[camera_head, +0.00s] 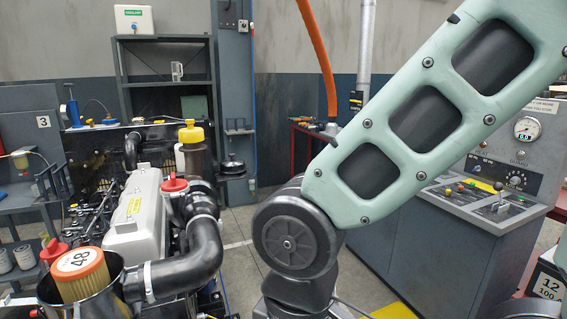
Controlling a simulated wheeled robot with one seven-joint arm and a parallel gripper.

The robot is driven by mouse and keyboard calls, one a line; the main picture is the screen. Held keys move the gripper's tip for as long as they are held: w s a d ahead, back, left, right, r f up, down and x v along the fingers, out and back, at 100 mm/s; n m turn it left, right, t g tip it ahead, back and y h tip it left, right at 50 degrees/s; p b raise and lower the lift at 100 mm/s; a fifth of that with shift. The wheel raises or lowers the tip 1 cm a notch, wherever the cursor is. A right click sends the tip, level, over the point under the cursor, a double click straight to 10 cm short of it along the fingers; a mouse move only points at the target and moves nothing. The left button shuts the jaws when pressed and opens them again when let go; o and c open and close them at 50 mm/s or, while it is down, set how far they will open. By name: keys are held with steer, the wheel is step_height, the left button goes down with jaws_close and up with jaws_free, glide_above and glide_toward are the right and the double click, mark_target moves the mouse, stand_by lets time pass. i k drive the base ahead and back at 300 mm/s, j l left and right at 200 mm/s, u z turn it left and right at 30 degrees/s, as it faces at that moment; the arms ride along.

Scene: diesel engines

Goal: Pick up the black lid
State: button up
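A dark round lid-like piece with a small knob on top (232,167) sits right of the engine, in front of the blue column; I take it for the black lid. It looks upright. What bears it is hard to make out. My gripper is not in view; only my arm's pale green link and dark joint show, on the right and at the lower middle. No contact between my arm and the lid shows.
The engine (135,215) fills the left, with a black hose (195,260), a yellow-capped filler (192,140), a red cap (174,183) and an orange filter (80,275). A control console (430,235) stands right. Open floor (240,225) shows between.

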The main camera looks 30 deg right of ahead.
mark_target(232, 165)
steer(key=z, duration=0.3)
steer(key=i+l+z, duration=0.4)
steer(key=i+l, duration=0.15)
steer(key=i+l+z, duration=0.2)
steer(key=i, duration=0.4)
steer(key=i+l+z, duration=0.15)
steer(key=i, duration=0.4)
steer(key=i+j+u, duration=0.1)
steer(key=i+u, duration=0.8)
steer(key=i+l+u, duration=0.2)
steer(key=u, duration=0.25)
steer(key=i+u, duration=0.65)
steer(key=i, duration=0.15)
